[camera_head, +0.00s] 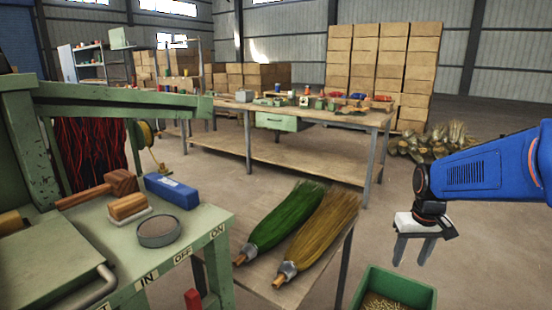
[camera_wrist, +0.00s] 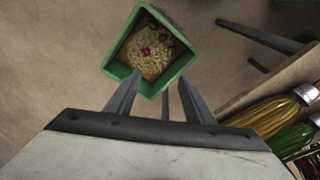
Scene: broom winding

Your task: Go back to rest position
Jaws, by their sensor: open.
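My gripper (camera_head: 413,252) hangs at the right in the head view, above and beyond the green bin. Its fingers point down, are apart and hold nothing. In the wrist view my gripper (camera_wrist: 158,95) also shows open, with the green bin (camera_wrist: 116,70) past the fingertips. The bin holds pale bits and something small and red. A green broom head (camera_head: 285,217) and a yellow-brown broom head (camera_head: 322,232) lie side by side on a small wooden table (camera_head: 250,292), left of my gripper.
A green machine bench (camera_head: 205,222) stands at the left with a blue box (camera_head: 172,190), brush and round dish on it. A long workbench (camera_head: 300,165) and stacked cartons (camera_head: 382,70) stand behind. Bundles (camera_head: 430,143) lie on the floor beyond my arm. Floor between is clear.

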